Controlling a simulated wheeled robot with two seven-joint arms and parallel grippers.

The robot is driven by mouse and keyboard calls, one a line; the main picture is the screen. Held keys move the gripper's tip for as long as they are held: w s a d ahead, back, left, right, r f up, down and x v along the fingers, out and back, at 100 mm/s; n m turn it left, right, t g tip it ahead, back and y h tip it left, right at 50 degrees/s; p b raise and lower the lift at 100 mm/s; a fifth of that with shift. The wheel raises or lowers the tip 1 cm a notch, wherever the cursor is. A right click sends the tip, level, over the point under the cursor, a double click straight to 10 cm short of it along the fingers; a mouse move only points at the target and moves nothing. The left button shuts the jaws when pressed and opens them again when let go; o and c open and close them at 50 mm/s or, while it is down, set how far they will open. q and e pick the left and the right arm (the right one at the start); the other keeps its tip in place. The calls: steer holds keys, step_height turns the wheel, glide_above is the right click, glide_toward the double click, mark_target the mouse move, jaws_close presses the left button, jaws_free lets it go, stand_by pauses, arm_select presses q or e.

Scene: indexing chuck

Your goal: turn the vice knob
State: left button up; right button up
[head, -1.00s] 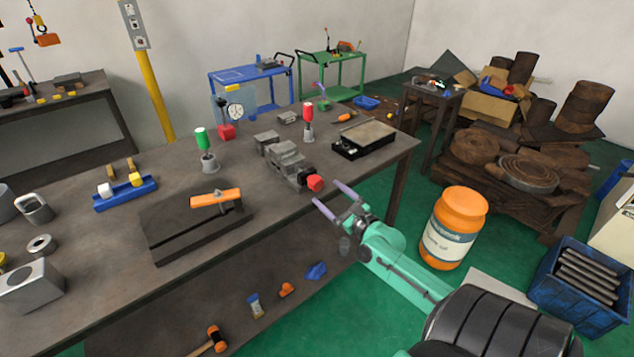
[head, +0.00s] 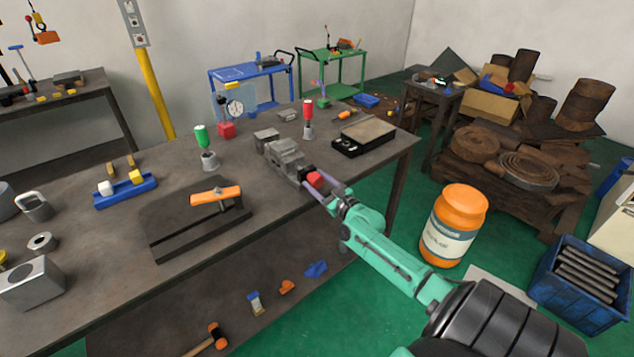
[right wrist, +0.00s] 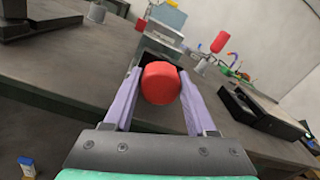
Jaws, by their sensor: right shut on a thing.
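The grey vice (head: 285,158) stands near the right front edge of the workbench. Its red knob (head: 314,179) faces outward at the bench edge. My right gripper (head: 318,188) reaches the knob from the front right, with its two purple fingers on either side of it. In the right wrist view the red knob (right wrist: 160,83) sits between the fingertips of my right gripper (right wrist: 158,92), which is shut on it. The knob hides most of the vice body in that view. My left gripper is not in view.
The workbench (head: 110,225) also holds a black plate with an orange-handled tool (head: 216,196), a green-topped piece (head: 202,138), a red-topped piece (head: 308,112) and a black tray (head: 364,137). An orange jar (head: 453,226) stands on the green floor, right of my arm.

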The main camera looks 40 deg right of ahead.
steer(key=shift+n, duration=0.4)
